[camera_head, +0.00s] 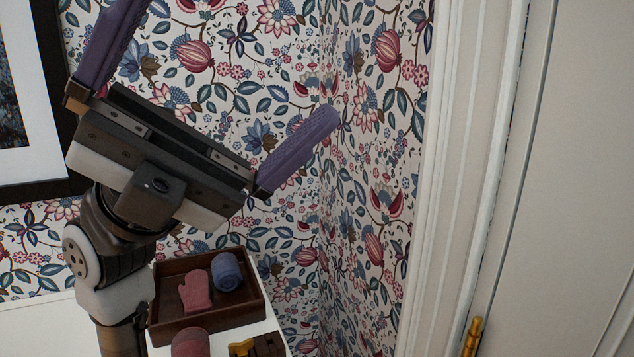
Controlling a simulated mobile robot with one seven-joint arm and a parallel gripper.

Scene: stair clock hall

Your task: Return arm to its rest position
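My gripper (222,80) is raised in the upper left of the head view, in front of the flowered wall. Its two purple fingers are spread wide apart with nothing between them. The wrist and arm come up from the lower left. The arm is bent upward beside a wooden tray and does not appear to hold anything.
A brown wooden tray (258,305) on a white surface (38,325) holds a pink mitten (195,291) and a blue roll (227,271). A red roll (190,343) and a brown-and-yellow object (257,345) are in front. A framed picture (55,100) hangs left; a white door (570,180) stands right.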

